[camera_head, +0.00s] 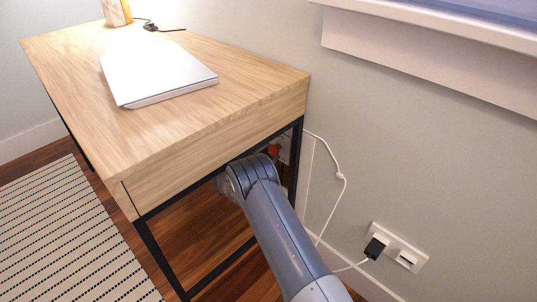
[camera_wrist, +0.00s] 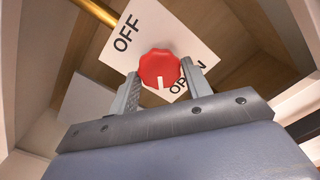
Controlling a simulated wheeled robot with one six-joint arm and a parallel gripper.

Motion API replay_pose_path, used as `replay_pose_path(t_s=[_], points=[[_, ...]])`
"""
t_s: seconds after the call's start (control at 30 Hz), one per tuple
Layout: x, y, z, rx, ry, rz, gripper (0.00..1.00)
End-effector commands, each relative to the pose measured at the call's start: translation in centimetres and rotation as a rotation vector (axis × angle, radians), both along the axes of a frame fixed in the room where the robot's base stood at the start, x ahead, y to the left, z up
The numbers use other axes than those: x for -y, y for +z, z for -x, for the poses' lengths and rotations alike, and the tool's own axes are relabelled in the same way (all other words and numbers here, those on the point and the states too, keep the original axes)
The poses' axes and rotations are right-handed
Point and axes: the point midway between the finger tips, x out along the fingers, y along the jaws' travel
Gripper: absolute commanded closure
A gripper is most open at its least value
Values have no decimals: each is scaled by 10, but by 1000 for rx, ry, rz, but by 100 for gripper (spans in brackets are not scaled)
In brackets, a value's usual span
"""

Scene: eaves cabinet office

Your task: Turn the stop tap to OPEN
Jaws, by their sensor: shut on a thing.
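The stop tap is a round red knob (camera_wrist: 158,66) with a scalloped rim, in the middle of the wrist view. A white card (camera_wrist: 185,40) lies behind it, with OFF at upper left and OPEN at lower right, partly covered by the knob and a finger. A white mark on the knob points down in the picture, just left of the word OPEN. My gripper (camera_wrist: 160,78) has one finger on each side of the knob and is shut on it. In the head view a bit of the red knob (camera_head: 274,149) shows beneath the desk; my arm hides the gripper.
The wooden desk (camera_head: 150,110) stands over my arm, its black frame leg (camera_head: 296,160) close beside it. A laptop (camera_head: 155,75) lies on top. A white cable (camera_head: 342,178) and wall socket (camera_head: 410,258) are at right. A brass pipe (camera_wrist: 96,12) runs near the card.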

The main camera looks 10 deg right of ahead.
Motion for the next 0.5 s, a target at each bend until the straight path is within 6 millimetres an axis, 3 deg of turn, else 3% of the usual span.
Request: replay_pose_path(t_s=[0.5], points=[[0,-2,1,-392,2,282,76]])
